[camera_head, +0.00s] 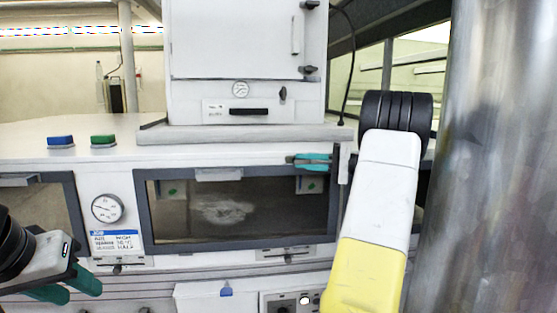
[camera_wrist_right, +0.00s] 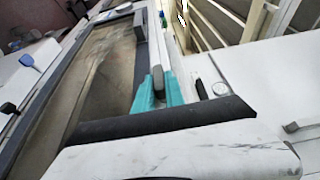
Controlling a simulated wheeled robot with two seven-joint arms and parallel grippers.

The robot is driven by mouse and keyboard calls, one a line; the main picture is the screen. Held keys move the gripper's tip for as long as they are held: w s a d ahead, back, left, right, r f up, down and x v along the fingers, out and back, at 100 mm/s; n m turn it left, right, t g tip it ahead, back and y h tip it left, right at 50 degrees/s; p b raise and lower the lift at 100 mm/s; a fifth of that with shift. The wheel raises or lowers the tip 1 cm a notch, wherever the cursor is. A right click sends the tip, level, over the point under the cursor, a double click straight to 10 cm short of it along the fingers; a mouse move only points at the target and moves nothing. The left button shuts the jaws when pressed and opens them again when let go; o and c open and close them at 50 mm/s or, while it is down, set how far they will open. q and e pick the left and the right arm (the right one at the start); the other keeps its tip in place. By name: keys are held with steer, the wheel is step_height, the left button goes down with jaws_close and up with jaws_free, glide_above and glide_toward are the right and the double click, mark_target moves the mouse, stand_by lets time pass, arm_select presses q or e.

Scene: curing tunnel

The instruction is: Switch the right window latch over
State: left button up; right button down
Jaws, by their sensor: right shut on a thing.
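The wide window (camera_head: 238,248) has a dark grey frame and brownish glass, and sits in the middle of the white machine front. My right gripper (camera_head: 312,161) is at the top right corner of its frame, with teal fingers. In the right wrist view, the teal fingers (camera_wrist_right: 158,92) close from both sides on a dark rounded latch handle (camera_wrist_right: 158,84), the right window latch. The fingers hide most of the latch in the head view. My left gripper (camera_head: 70,287) is at the lower left with its teal fingers apart and empty, away from the window.
A white cabinet (camera_head: 245,40) with a gauge stands on the machine top. A blue button (camera_head: 60,141) and a green button (camera_head: 103,140) are at the left. A dial gauge (camera_head: 107,208) is left of the window. A large metal column (camera_head: 505,160) fills the right side.

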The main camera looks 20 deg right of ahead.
steer(key=shift+a+r, duration=0.25)
steer(key=shift+a, duration=0.05)
steer(key=c, duration=1.4)
jaws_free()
steer(key=shift+a, duration=0.1)
steer(key=shift+f, duration=0.1)
steer(key=shift+d, duration=0.2)
